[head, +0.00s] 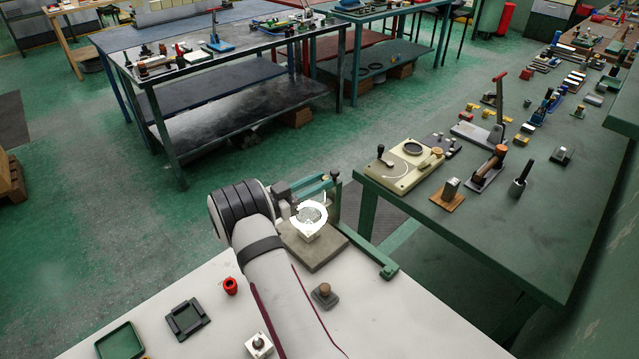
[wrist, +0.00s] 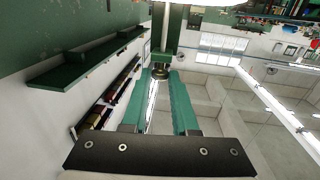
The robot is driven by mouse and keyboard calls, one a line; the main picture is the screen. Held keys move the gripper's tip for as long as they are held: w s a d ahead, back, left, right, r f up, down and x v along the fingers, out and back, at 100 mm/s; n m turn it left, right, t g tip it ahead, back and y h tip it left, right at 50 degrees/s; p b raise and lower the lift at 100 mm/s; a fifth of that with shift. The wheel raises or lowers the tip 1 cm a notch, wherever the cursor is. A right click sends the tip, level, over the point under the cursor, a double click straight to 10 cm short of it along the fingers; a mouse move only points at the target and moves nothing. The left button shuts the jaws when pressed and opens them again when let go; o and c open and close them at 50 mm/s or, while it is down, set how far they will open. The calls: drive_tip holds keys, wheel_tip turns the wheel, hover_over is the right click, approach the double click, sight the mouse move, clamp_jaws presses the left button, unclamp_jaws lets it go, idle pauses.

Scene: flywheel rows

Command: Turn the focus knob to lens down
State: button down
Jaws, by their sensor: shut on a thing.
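My gripper (head: 327,182) reaches rightward over a bench device, its teal fingers level. In the wrist view the fingertips (wrist: 160,77) close on a small dark round knob (wrist: 160,72) in front of a green column (wrist: 166,32). The knob's top (head: 334,174) also shows in the head view at the fingertips. Below the fingers, a bright white ring with a lens-like centre (head: 311,214) stands over a grey base plate (head: 312,252). A green bar (head: 365,249) runs from the device toward the lower right. Any markings on the knob are not visible.
A green workbench (head: 480,245) with several devices stands to the right. The white table's right front is clear.

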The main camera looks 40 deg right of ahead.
drive_tip(key=shift+m+g, duration=0.3)
drive_tip(key=shift+g, duration=0.2)
drive_tip(key=c, duration=0.7)
unclamp_jaws()
drive_tip(key=shift+w, duration=0.1)
drive_tip(key=a, duration=0.5)
drive_tip(key=w+a, duration=0.1)
drive_tip(key=a, duration=0.4)
drive_tip(key=w+a, duration=0.1)
drive_tip(key=a, duration=0.4)
drive_tip(key=shift+w+a, duration=0.1)
drive_tip(key=shift+a, duration=0.2)
